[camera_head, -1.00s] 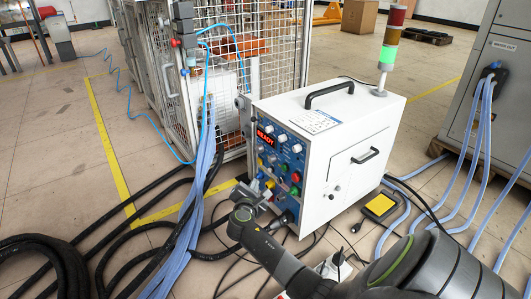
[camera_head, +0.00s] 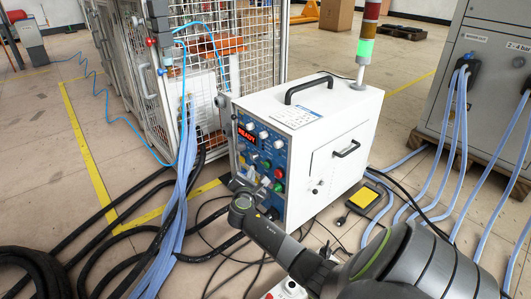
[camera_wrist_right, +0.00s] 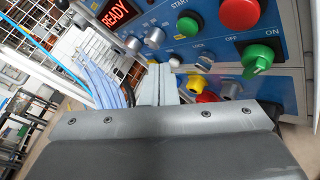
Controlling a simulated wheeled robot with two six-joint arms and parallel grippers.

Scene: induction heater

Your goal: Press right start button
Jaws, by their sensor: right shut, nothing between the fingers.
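The white heater box (camera_head: 330,120) stands at the middle of the head view. Its blue front panel has a red READY display (camera_head: 246,135). In the right wrist view a green button (camera_wrist_right: 188,25) sits beside the START label, with a red button (camera_wrist_right: 238,14) to its right. A green knob (camera_wrist_right: 257,60) sits below, near ON and OFF. My right gripper (camera_head: 238,184) is in front of the panel's lower part. In the wrist view its two grey fingers (camera_wrist_right: 160,72) are together and empty, below the START button in the picture. I cannot tell whether they touch the panel. My left gripper is not in view.
Blue hoses (camera_head: 178,195) and black cables (camera_head: 110,235) run over the floor left of the box. A wire cage (camera_head: 230,50) stands behind it. A yellow pedal (camera_head: 362,197) lies to the right. A signal tower (camera_head: 366,48) on the box glows green.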

